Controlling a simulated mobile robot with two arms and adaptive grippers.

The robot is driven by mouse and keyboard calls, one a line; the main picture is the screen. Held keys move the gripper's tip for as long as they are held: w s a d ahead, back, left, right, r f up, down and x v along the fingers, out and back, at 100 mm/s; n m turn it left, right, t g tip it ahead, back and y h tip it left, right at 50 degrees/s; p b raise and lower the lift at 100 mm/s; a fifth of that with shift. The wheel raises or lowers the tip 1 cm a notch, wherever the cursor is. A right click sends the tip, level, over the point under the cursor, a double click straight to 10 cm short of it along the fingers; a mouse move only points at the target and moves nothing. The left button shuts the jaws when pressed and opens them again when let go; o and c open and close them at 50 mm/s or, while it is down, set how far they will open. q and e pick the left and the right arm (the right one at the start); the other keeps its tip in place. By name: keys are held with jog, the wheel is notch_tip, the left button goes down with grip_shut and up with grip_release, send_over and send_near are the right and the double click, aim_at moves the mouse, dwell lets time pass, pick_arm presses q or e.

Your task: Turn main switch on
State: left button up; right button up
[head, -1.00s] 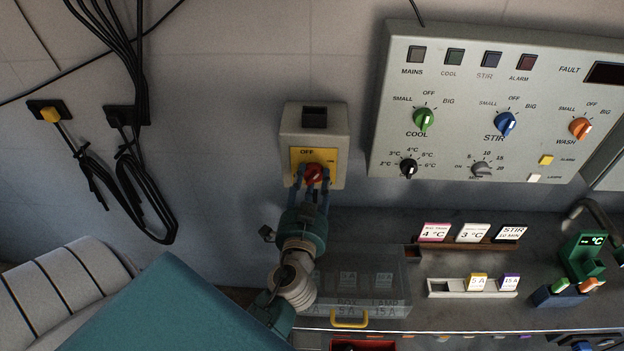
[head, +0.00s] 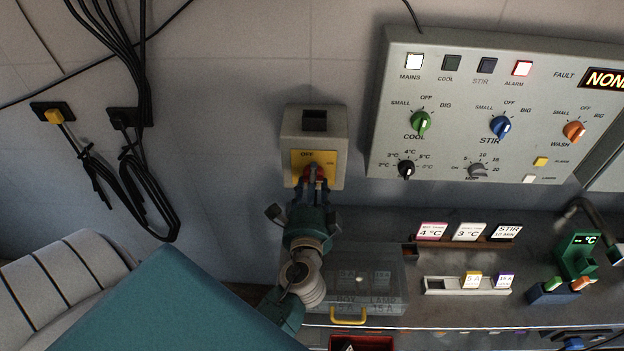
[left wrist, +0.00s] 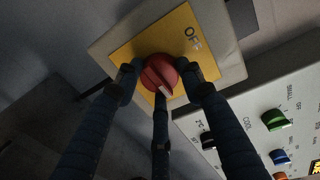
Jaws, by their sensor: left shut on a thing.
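The main switch is a grey box (head: 295,122) on the wall with a yellow plate (head: 327,158) and a red rotary knob (head: 321,171). The knob and yellow plate also show in the left wrist view, with the red knob (left wrist: 158,74) between the fingers. My left gripper (head: 315,182) is shut on the red knob, its fingers around it from below. The fingers partly cover the plate's lettering; "OFF" (left wrist: 193,38) is readable. My right gripper is not in view.
The control panel (head: 450,100) on the right has its MAINS lamp (head: 413,61) lit white and its ALARM lamp (head: 522,68) lit red. The FAULT display (head: 605,79) is lit with partly cut-off text. A clear lidded box (head: 385,262) stands on the counter below the switch.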

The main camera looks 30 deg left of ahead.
pick_arm(q)
jog(key=shift+o, duration=0.3)
jog(key=shift+w+d+r+m, duration=0.1)
jog(key=shift+w+r+m, duration=0.1)
jog(key=shift+m, duration=0.3)
jog(key=shift+w+r+m, duration=0.1)
jog(key=shift+r+m, duration=0.1)
jog(key=shift+m, duration=0.3)
jog(key=o, duration=0.9)
jog(key=shift+c, duration=0.2)
jog(key=shift+o, duration=1.3)
jog(key=shift+f, duration=0.1)
jog(key=f+v, duration=0.1)
jog(key=v, duration=1.1)
jog(key=shift+r, duration=0.3)
